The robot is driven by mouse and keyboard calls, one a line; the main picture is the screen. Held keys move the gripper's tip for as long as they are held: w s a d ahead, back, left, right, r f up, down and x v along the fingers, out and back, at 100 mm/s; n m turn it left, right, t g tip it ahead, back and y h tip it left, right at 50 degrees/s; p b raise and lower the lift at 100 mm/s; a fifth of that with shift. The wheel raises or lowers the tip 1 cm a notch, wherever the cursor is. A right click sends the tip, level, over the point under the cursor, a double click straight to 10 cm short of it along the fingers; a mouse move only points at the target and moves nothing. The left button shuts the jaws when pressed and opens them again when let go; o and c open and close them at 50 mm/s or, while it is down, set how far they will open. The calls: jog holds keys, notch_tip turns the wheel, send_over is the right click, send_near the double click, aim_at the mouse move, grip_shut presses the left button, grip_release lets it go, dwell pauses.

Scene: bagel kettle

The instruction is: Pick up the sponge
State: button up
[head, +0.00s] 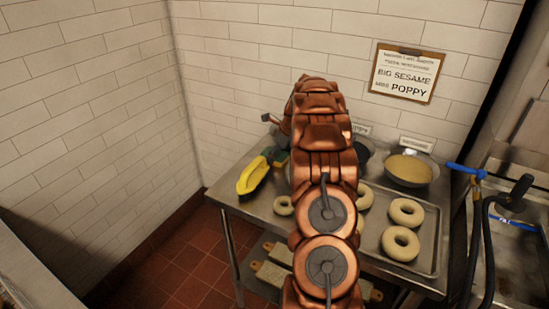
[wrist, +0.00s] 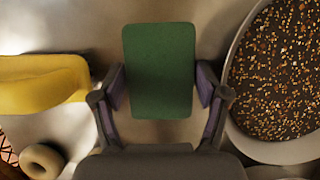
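The sponge (wrist: 160,70) shows in the wrist view as an upright-looking rectangle with a green face, centred between my fingers. In the head view a small green patch of it (head: 282,157) shows beside the yellow object, partly behind my arm. My gripper (wrist: 161,88) has its two fingers spread wide, one on each side of the sponge and very close to its edges. I cannot tell whether the pads touch it. In the head view my arm hides most of the gripper.
A yellow object (wrist: 40,84) lies left of the sponge, and a bowl of seeds (wrist: 278,75) is close on its right. Dough rings lie on a tray (head: 436,250).

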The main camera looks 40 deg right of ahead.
jog(key=c, duration=0.3)
jog(key=shift+r+b, duration=0.1)
jog(key=shift+b, duration=0.35)
notch_tip(320, 180, up, 10)
jog(key=shift+r+b, duration=0.15)
jog(key=shift+b, duration=0.65)
